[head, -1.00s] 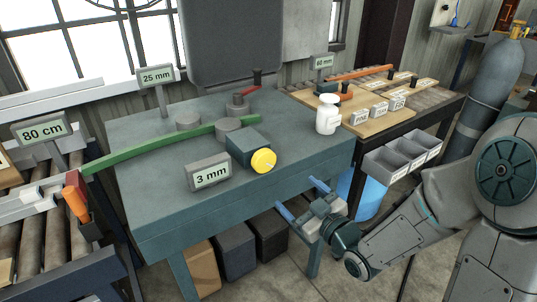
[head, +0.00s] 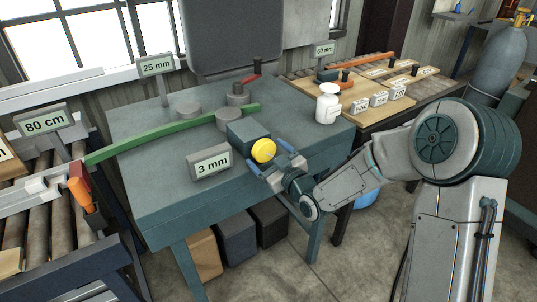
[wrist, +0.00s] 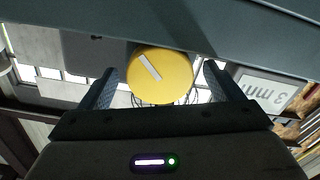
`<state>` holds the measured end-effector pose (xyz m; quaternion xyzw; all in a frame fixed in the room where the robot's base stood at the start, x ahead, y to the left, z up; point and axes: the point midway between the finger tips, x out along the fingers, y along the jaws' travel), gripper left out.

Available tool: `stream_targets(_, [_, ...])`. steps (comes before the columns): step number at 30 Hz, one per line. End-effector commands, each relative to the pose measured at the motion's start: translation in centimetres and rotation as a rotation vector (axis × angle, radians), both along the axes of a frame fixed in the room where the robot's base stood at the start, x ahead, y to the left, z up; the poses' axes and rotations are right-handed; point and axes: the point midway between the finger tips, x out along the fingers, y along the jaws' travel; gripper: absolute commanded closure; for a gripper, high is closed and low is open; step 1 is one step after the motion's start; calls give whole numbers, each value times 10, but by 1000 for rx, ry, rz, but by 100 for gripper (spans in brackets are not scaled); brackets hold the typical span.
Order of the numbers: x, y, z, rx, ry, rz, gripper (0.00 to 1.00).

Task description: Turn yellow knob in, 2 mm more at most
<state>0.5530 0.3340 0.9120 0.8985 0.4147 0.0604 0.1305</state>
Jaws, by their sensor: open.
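The round yellow knob (head: 263,150) sits on the front of a dark blue-grey block (head: 243,133) on the bench, beside the green bar. My gripper (head: 268,156) is in front of the knob, its blue fingers open with one to either side of it. In the wrist view, the knob (wrist: 160,76) shows between the two fingers with a white slanted mark on its face. Gaps show between knob and fingers. A sign reading 3 mm (head: 211,164) stands left of the knob.
The long green bar (head: 170,133) runs across the blue-grey bench (head: 170,195) past grey round posts. A white bottle (head: 328,104) stands at the right of the bench. A 25 mm sign (head: 157,65) stands behind. Bench top in front of the bottle is clear.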

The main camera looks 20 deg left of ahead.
Motion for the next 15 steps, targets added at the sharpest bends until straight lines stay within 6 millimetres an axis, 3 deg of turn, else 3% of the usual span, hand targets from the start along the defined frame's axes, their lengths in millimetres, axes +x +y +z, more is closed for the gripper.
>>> stream_targets(9, [2,2,0,-1,1,0,14])
stream_targets(14, [2,2,0,-1,1,0,58])
stream_targets(15, [2,2,0,-1,1,0,58])
